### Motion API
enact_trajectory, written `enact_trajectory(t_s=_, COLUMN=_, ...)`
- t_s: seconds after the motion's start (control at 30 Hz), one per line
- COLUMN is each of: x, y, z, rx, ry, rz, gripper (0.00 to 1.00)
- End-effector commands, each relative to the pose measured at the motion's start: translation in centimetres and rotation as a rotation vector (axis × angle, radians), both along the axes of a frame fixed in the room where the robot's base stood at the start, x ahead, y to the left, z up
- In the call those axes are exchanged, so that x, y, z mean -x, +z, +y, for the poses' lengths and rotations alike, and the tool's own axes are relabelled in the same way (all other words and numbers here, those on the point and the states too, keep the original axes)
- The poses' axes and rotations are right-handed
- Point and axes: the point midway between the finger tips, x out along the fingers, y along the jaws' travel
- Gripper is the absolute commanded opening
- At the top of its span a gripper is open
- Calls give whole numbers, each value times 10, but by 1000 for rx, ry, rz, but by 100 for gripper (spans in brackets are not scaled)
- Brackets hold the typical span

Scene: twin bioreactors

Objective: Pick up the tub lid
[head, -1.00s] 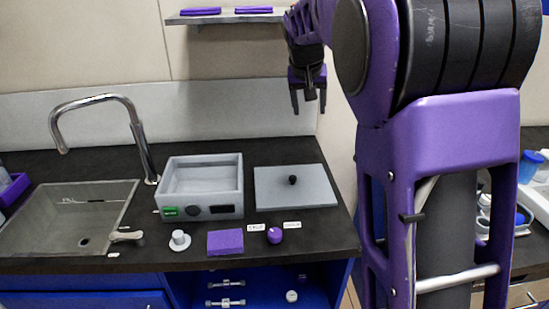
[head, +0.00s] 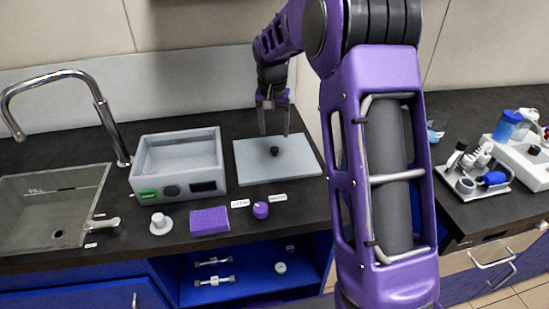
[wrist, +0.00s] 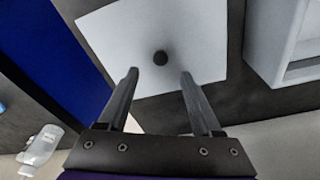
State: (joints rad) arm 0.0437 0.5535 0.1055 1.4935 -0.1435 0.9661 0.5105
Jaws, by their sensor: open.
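The tub lid (head: 255,172) is a flat grey square plate with a small black knob (head: 274,151) in its middle. It lies on the dark counter to the right of the grey tub. In the wrist view the lid (wrist: 205,30) lies beyond my fingers, and its knob (wrist: 160,58) shows between and just past the fingertips. My gripper (head: 273,133) is open and empty, pointing down above the back part of the lid. In the wrist view the two fingers (wrist: 158,73) stand apart. The height of the fingertips above the lid is hard to tell.
The open grey tub (head: 177,194) stands left of the lid. In front lie a purple sponge (head: 209,221), a purple knob (head: 261,210) and a white knobbed piece (head: 159,222). A sink (head: 50,205) with a tall tap is at left.

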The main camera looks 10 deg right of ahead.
Motion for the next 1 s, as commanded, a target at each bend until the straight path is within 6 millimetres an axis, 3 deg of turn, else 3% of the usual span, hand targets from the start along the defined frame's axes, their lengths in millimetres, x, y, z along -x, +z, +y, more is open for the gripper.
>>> enact_trajectory(t_s=0.1, x=-2, y=-14, z=-1, rx=1, ry=1, rz=1, gripper=66)
enact_trajectory(t_s=0.33, x=-3, y=-26, z=-1, rx=1, ry=2, rz=1, gripper=66)
enact_trajectory(t_s=0.6, x=-9, y=-64, z=-3, rx=1, ry=0, rz=1, gripper=66)
enact_trajectory(t_s=0.87, x=-10, y=-69, z=-3, rx=1, ry=1, rz=-1, gripper=66)
enact_trajectory(t_s=1.0, x=-10, y=-69, z=-3, rx=1, ry=1, rz=-1, gripper=43)
